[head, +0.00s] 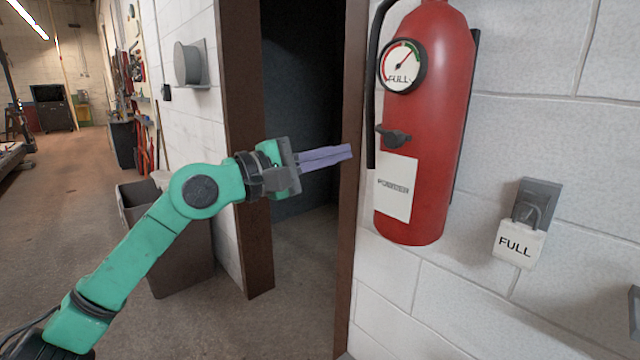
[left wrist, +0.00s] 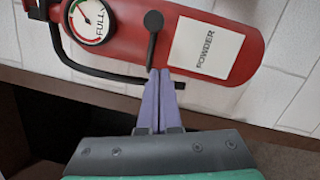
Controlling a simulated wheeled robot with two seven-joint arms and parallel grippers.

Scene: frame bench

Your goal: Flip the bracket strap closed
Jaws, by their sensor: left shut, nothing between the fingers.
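The red fire extinguisher (head: 430,120) hangs upright on the white block wall, with a round FULL gauge and a POWDER label. A dark latch-like piece with a rounded end (head: 393,136) sits on its front, between gauge and label; it also shows as a dark bar (left wrist: 152,38) in the left wrist view. I cannot make out a full strap band around the body. My left gripper (head: 350,152) is shut and empty, its purple fingers pointing at the extinguisher. In the left wrist view, its fingertips (left wrist: 158,73) appear close to the bar's lower end; contact is unclear. My right gripper is out of view.
A black hose (head: 373,90) runs down the extinguisher's left side, near my fingertips. A brown door frame (head: 245,150) and dark doorway stand to the left. A FULL tag (head: 515,245) hangs from a grey wall piece at right. A bin (head: 180,250) stands behind my arm.

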